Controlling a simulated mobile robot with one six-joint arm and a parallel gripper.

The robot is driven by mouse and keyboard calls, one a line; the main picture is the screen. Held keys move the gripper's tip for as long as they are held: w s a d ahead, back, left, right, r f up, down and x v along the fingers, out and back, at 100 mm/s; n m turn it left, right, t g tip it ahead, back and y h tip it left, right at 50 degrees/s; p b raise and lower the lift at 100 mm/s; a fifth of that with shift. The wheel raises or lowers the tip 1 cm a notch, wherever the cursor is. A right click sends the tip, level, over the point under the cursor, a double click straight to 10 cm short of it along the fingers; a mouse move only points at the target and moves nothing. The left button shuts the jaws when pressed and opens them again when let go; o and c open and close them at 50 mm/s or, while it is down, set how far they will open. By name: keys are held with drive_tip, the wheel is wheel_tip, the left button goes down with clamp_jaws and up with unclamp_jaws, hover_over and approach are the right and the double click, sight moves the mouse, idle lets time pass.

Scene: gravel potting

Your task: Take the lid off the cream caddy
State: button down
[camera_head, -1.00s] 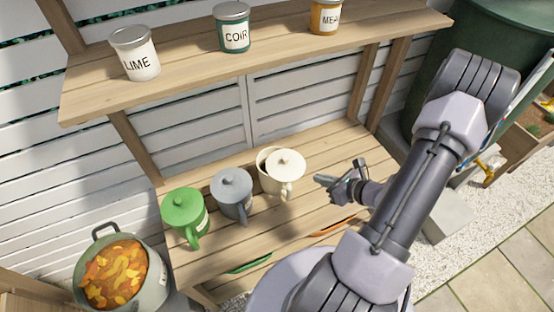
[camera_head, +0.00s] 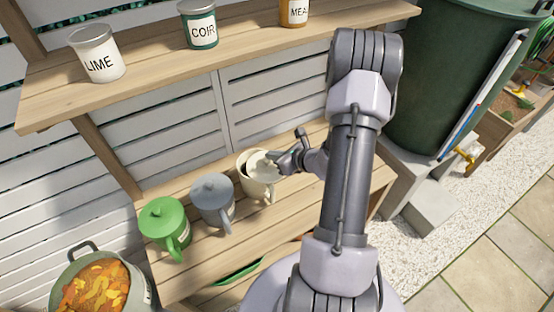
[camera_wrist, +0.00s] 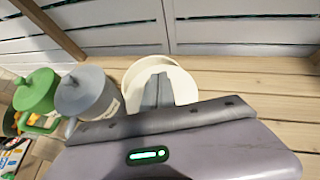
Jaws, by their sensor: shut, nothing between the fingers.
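The cream caddy (camera_head: 258,188) stands on the bench, at the right end of a row of three. Its cream lid (camera_head: 262,164) sits off-centre, shifted right, with a dark gap open at the left of the rim. In the wrist view the caddy (camera_wrist: 131,73) and its lid (camera_wrist: 184,84) lie straight ahead. My gripper (camera_head: 283,163) is shut and empty at the lid's right side; its grey fingers (camera_wrist: 157,90) overlap the lid in the wrist view. Contact cannot be told. The lid's knob is hidden by the gripper.
A grey caddy (camera_head: 212,202) and a green caddy (camera_head: 165,228) stand to the left, lids on. A shelf above (camera_head: 150,75) holds LIME, COIR and a third labelled tin. A bucket of leaves (camera_head: 97,292) stands at lower left. Bare bench lies right of the caddy.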

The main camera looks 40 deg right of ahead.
drive_tip(key=shift+s+a+f, duration=0.2)
drive_tip(key=shift+f, duration=0.15)
drive_tip(key=shift+s, duration=0.25)
drive_tip(key=s, duration=0.4)
drive_tip(key=shift+s+d+f, duration=0.1)
drive_tip(key=shift+s, duration=0.2)
